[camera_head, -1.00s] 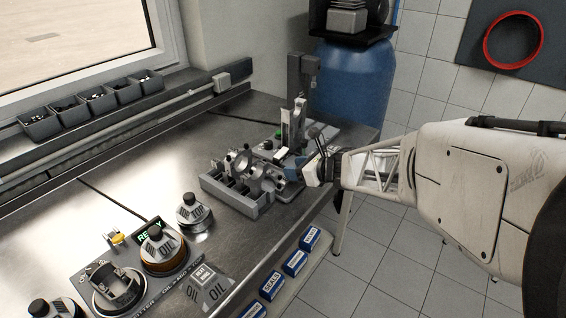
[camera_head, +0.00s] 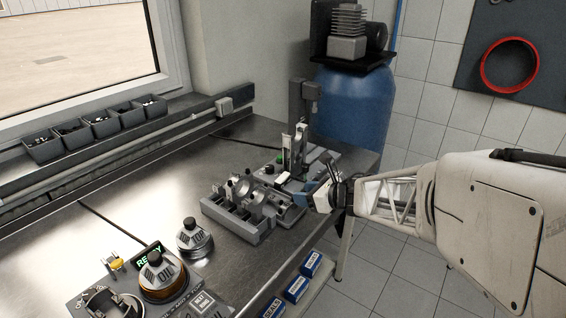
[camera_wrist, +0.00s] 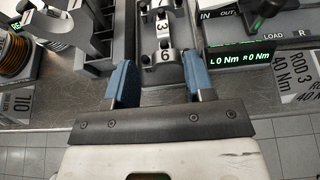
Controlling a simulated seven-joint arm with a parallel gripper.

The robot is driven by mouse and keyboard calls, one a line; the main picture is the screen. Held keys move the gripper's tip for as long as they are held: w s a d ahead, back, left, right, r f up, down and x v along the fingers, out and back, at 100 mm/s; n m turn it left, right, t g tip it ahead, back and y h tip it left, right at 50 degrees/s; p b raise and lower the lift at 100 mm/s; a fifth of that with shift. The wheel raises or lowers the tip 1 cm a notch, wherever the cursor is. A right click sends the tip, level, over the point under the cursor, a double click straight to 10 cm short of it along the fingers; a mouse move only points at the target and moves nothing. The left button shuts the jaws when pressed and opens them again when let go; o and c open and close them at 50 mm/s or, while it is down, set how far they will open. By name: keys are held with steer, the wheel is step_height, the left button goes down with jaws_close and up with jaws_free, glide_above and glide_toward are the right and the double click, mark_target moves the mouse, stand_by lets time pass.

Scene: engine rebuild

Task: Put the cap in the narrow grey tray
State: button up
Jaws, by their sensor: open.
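My gripper (camera_head: 318,194) is open and empty at the bench's front edge. Its two blue fingers show apart in the wrist view (camera_wrist: 160,82). Just beyond the fingertips lie light metal caps in a row: one marked 3 (camera_wrist: 163,29) and a nearer one marked 6 or 9 (camera_wrist: 165,57). The nearer cap is between and slightly beyond the finger lines, not touched. They appear to lie in a narrow grey channel, perhaps the narrow tray; I cannot tell for sure. Which cap is meant is unclear.
A grey slotted holder (camera_head: 222,218) with metal parts stands left of my gripper. A torque display (camera_wrist: 238,58) reading 0 Nm is close right of the fingers. The middle of the bench is clear.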

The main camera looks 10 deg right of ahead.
steer(key=s+d+r+m+t+h, duration=0.1)
steer(key=s+d+r+m+h, duration=0.15)
steer(key=r+m+h, duration=0.4)
steer(key=s+d+r+m+h, duration=0.1)
steer(key=s+d+r+m, duration=0.15)
steer(key=m, duration=0.75)
steer(key=s+d+r+m+t+h, duration=0.1)
steer(key=d+r+m+h, duration=0.3)
steer(key=m, duration=0.4)
steer(key=s+a+m+g+y, duration=0.1)
steer(key=s+a+m+g, duration=0.2)
steer(key=s+m, duration=0.7)
steer(key=s+a+m+g+y, duration=0.1)
steer(key=s+a+m+g, duration=0.3)
steer(key=s+m, duration=0.6)
steer(key=s+g, duration=0.2)
steer(key=s, duration=0.1)
steer(key=shift+s+f+m, duration=0.3)
steer(key=shift+s+m, duration=0.05)
